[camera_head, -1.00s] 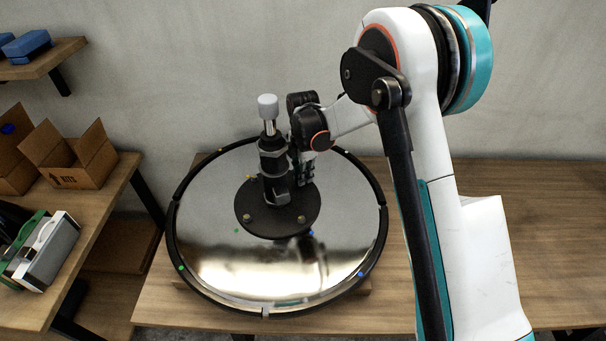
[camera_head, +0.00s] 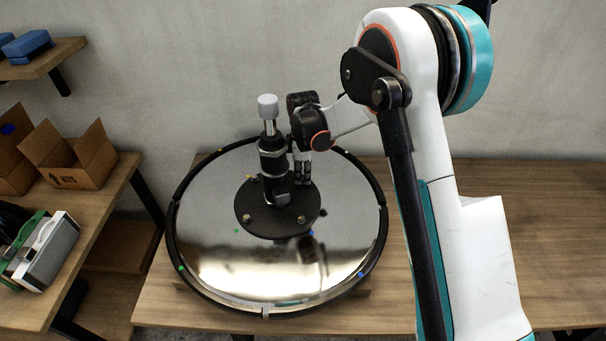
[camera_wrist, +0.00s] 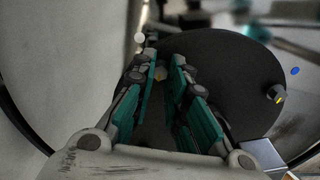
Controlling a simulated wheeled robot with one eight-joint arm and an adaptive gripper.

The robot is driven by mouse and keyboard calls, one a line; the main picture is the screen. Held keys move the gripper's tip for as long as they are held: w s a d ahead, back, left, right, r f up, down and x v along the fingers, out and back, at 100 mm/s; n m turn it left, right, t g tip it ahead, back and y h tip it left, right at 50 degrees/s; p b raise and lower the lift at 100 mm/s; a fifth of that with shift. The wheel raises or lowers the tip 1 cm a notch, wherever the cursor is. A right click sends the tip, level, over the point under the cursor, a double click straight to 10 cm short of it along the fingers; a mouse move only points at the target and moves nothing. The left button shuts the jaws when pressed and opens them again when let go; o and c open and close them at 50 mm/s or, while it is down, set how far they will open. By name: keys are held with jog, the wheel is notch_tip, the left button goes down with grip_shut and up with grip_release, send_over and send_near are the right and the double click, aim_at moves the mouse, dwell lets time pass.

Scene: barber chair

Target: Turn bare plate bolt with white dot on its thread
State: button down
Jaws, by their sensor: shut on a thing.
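The round black plate (camera_head: 272,228) lies on the shiny disc, with the dark central column (camera_head: 272,160) standing on it. In the wrist view the plate (camera_wrist: 225,75) fills the middle. My gripper (camera_wrist: 164,65) points down at the plate's far right part, beside the column; it also shows in the head view (camera_head: 302,180). Its teal pads are shut on a small brassy bolt (camera_wrist: 160,74), partly hidden between them. A white dot (camera_wrist: 138,37) shows just beyond the fingers, near the plate edge. In the head view the held bolt is hidden.
Two brassy bolts (camera_head: 247,217) (camera_head: 301,219) sit at the plate's front. A bolt with a yellow mark (camera_wrist: 275,93) and a blue dot (camera_wrist: 295,71) show right in the wrist view. The column with its grey cap (camera_head: 268,106) stands close left of my gripper. Bare bench (camera_head: 560,250) lies right.

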aim_at(303, 179)
dwell(0.3)
jog(key=c, duration=1.5)
grip_release()
jog(key=shift+c, duration=0.2)
notch_tip(303, 179, up, 12)
